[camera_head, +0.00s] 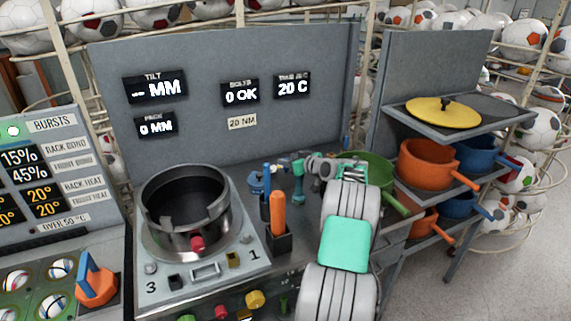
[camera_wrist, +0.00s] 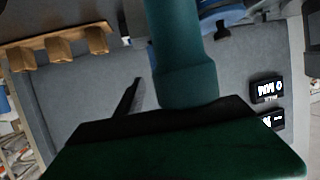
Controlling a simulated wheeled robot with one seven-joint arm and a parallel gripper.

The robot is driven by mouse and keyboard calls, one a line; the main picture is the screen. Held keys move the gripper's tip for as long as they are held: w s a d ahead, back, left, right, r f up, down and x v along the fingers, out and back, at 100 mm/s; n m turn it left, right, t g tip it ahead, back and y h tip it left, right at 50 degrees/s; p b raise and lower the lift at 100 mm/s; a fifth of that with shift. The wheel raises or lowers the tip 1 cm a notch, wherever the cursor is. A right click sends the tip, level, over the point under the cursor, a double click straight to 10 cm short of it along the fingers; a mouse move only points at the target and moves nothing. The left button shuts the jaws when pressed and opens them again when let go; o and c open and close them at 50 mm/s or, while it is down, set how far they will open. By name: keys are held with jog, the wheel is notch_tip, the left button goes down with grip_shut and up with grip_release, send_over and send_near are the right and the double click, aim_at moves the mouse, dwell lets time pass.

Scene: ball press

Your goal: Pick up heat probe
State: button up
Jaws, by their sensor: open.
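An orange handle (camera_head: 278,212) stands upright in a black holder (camera_head: 278,240) on the bench, right of the round metal press; it looks like the heat probe, but its lower part is hidden in the holder. My gripper (camera_head: 303,167) is open, behind and a little right of the orange handle in the head view. A teal tool (camera_head: 298,188) is at its fingertips. In the wrist view a teal column (camera_wrist: 182,50) on a dark green base (camera_wrist: 180,145) fills the middle, very close. I cannot tell whether the jaws touch it. The orange handle does not show there.
The round press (camera_head: 185,215) stands left of the holder. A blue tool (camera_head: 258,182) is behind it. A green pan (camera_head: 372,170) and a rack (camera_head: 455,118) of orange and blue pans are on the right. An upright grey panel (camera_head: 215,60) closes off the back.

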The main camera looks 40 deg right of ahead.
grip_shut()
dwell(0.5)
